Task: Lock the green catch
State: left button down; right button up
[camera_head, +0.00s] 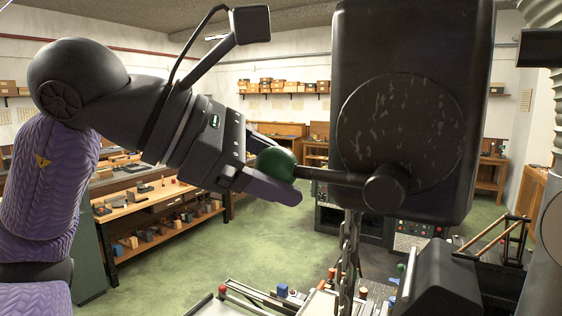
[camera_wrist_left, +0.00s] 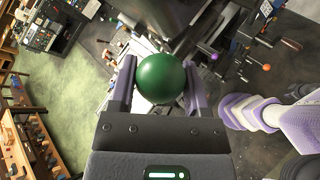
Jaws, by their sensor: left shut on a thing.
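The green catch shows as a green ball knob (camera_head: 276,164) on the end of a dark rod (camera_head: 335,176). The rod runs sideways from a round hub on a big dark housing (camera_head: 450,60) at the right. My left gripper (camera_head: 278,170) is shut on the green knob. In the left wrist view the green knob (camera_wrist_left: 160,79) sits between the two fingers (camera_wrist_left: 158,82). The fingers partly cover the knob in the head view. My right gripper is not in view.
A chain (camera_head: 348,262) hangs below the housing. Machine parts with coloured knobs stand at the bottom right. A wooden workbench (camera_head: 150,205) with shelves stands at the left. Green floor (camera_head: 240,255) lies open between.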

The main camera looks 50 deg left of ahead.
pick_arm(q)
jog(key=shift+r, duration=0.2)
jog(key=shift+c, duration=0.3)
grip_release()
jog(key=shift+f, duration=0.1)
jog(key=v, duration=1)
